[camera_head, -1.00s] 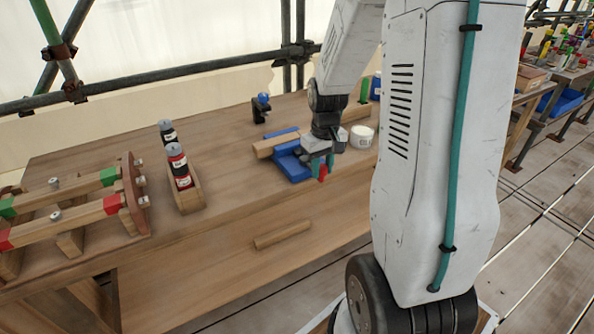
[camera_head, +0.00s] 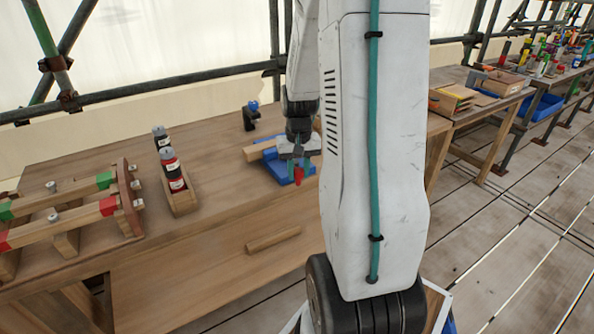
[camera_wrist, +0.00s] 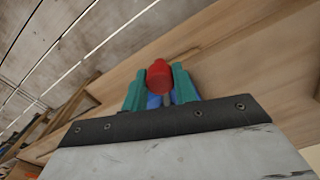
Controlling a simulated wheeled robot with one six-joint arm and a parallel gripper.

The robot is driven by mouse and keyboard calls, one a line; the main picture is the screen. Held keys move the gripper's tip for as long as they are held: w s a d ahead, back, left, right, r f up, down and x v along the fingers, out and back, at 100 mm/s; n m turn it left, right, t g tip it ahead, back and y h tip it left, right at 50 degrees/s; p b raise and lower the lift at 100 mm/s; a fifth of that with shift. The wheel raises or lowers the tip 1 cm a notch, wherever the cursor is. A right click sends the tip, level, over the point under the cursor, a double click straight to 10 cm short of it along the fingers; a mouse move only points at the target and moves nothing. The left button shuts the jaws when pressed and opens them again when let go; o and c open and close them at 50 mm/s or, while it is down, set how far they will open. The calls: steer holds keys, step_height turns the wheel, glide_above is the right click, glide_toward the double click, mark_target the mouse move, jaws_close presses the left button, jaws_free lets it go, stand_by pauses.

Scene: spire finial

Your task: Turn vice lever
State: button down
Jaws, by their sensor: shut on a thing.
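The blue vice (camera_head: 272,165) stands at the front edge of the wooden workbench, with a wooden piece (camera_head: 262,150) lying across its top. The red lever end (camera_head: 298,175) shows at the front of the vice, below my gripper (camera_head: 297,167). In the wrist view the red lever end (camera_wrist: 159,77) sits between the two green fingers of my gripper (camera_wrist: 160,88), which are shut on the lever. A bit of the blue vice (camera_wrist: 154,101) shows behind it. My arm hides the right side of the vice in the head view.
A wooden holder (camera_head: 181,198) with two bottles stands left of the vice. A rack with red and green blocks (camera_head: 70,208) is at the far left. A small dark object with a blue top (camera_head: 251,116) stands behind the vice. The bench between holder and vice is clear.

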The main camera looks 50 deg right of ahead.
steer(key=c, duration=1.1)
jaws_free()
step_height(320, 180, up, 8)
steer(key=shift+f, duration=0.1)
steer(key=s+a+r+n, duration=0.2)
steer(key=s+a, duration=0.3)
steer(key=a, duration=0.4)
steer(key=s+a+r+n+t, duration=0.1)
steer(key=s+a+r+n, duration=0.2)
steer(key=a, duration=0.6)
steer(key=s+a+r+n, duration=0.2)
steer(key=s+a+r, duration=0.3)
steer(key=a, duration=0.5)
steer(key=shift+s+r+n, duration=0.4)
steer(key=shift+s, duration=0.4)
